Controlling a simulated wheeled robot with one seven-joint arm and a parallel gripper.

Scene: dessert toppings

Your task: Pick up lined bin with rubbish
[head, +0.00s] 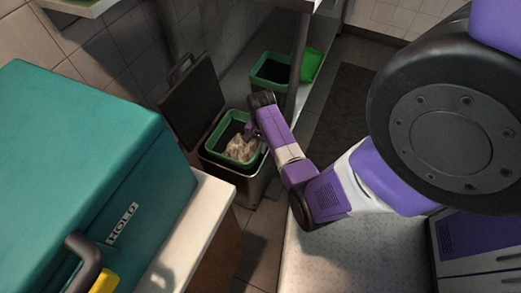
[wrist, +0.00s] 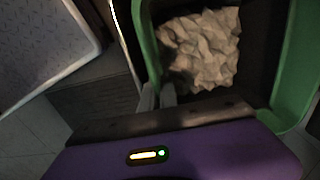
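The lined bin with rubbish (head: 209,149) is a green-rimmed inner bin with a dark lining. It sits inside a metal outer bin (head: 231,184) whose dark lid (head: 190,103) stands open. Crumpled pale rubbish (head: 241,149) lies in it, and it also shows in the wrist view (wrist: 205,48). My gripper (head: 251,133) reaches down at the bin's right side. In the wrist view, my gripper's fingers (wrist: 158,95) are close together, one on each side of the green rim (wrist: 147,50), and look shut on it. The fingertips are partly dark.
Another green-rimmed bin (head: 271,71) with a dark inside stands farther back, a green lid or flap beside it. A teal box (head: 85,170) marked HOLD sits on a counter (head: 196,232) at the left. A dark mat (head: 338,110) lies on the floor.

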